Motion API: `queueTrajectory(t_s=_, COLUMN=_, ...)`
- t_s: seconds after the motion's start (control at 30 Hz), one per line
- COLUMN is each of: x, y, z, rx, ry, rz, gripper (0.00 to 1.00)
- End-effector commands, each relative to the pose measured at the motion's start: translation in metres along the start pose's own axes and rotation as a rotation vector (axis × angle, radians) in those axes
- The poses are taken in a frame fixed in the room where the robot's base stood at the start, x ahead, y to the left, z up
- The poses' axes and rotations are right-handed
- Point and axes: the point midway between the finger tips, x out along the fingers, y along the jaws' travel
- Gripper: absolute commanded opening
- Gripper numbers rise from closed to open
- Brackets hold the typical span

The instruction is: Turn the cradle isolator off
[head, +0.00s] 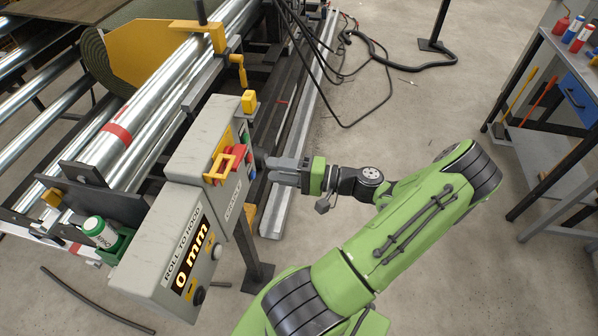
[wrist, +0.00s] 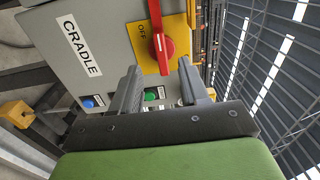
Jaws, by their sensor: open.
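The cradle isolator is a red rotary handle (wrist: 162,45) on a yellow plate (wrist: 180,28), on the grey box marked CRADLE (wrist: 60,70). In the wrist view the handle runs up and down the picture, with the word OFF to its left. In the head view the red handle (head: 238,152) is partly hidden. My gripper (head: 268,170) is open beside the right side of the box. In the wrist view the lower end of the handle shows between the fingertips of my gripper (wrist: 159,68). I cannot tell whether they touch it.
A green button (wrist: 151,96) and a blue button (wrist: 92,101) are on the same box face. A display box (head: 175,250) reading 0 mm stands at its left. Rollers (head: 120,135) lie behind. Bare floor is at right, before a workbench (head: 560,110).

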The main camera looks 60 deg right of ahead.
Motion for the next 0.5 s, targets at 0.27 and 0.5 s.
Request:
queueTrajectory(t_s=0.27, x=-0.057, y=0.000, z=0.000, rx=-0.001, ry=0.001, rz=0.001, gripper=0.45)
queueTrajectory(t_s=0.5, x=-0.063, y=0.000, z=0.000, rx=0.001, ry=-0.002, rz=0.000, gripper=0.45)
